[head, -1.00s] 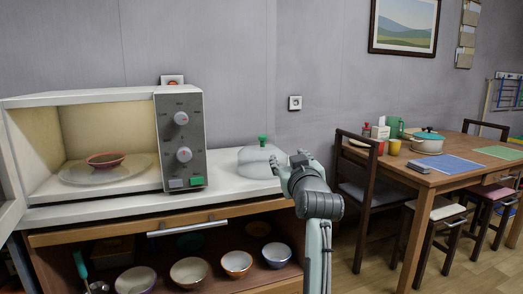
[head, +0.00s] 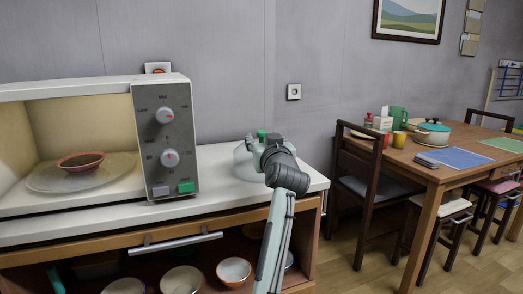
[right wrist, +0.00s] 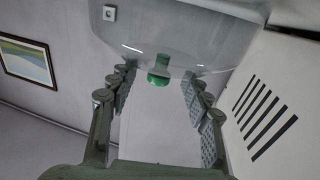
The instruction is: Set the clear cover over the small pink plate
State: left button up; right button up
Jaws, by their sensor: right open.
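The clear cover (head: 243,160) is a transparent dome with a green knob (head: 261,135), standing on the white counter right of the microwave. It also shows in the right wrist view (right wrist: 200,35), its green knob (right wrist: 158,70) between my finger pads with gaps on both sides. My right gripper (head: 258,148) is open and empty at the cover, hiding part of it in the head view. The small pink plate (head: 81,161) sits on the glass turntable inside the open microwave.
The microwave (head: 166,140) stands on the counter (head: 215,195), its vented side close to my gripper in the wrist view. Bowls (head: 182,280) sit on the shelf below. A dining table (head: 440,175) and chairs stand at the right.

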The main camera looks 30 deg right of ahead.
aim_at(263, 137)
jog(key=shift+x, duration=1.55)
jog(key=shift+c, duration=0.6)
grip_shut()
